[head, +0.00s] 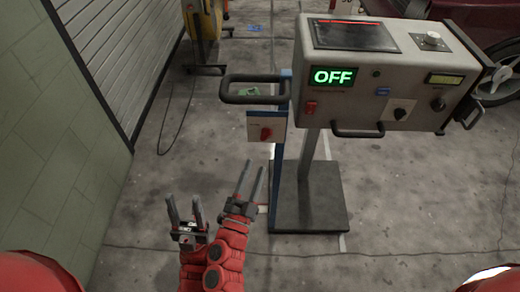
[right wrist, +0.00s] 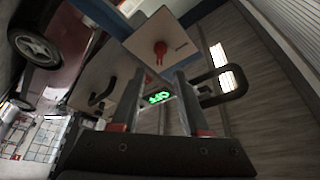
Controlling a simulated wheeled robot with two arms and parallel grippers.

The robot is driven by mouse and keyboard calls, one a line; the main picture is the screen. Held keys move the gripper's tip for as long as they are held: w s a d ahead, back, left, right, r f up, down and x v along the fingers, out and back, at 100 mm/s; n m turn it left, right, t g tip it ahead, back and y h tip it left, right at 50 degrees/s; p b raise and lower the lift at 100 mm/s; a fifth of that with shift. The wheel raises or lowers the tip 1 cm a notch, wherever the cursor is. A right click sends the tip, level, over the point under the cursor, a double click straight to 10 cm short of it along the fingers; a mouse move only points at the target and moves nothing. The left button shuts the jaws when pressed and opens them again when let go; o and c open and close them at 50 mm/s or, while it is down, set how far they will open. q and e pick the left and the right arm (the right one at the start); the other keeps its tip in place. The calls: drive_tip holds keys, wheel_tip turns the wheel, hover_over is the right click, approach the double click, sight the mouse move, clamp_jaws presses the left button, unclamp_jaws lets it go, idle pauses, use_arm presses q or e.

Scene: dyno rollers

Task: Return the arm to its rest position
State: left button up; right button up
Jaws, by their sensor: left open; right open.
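My left gripper (head: 184,204) is at the lower left of the head view, open and empty, its fingers pointing up in the picture. My right gripper (head: 252,172) is just right of it, open and empty, below the small switch box with a red knob (head: 266,133). The two red forearms show close together. In the right wrist view the right gripper's fingers (right wrist: 158,90) are apart with nothing held. The switch box's red knob (right wrist: 160,48) shows beyond them, with a gap.
A grey control console (head: 350,92) with a green "OFF" display (head: 333,77) stands on a dark base plate (head: 322,205) at right. A black handle (head: 254,99) sticks out at its left. A roller shutter (head: 120,55) lines the left wall. Floor between wall and stand is mostly clear.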

drive_tip(key=shift+v, duration=1.2)
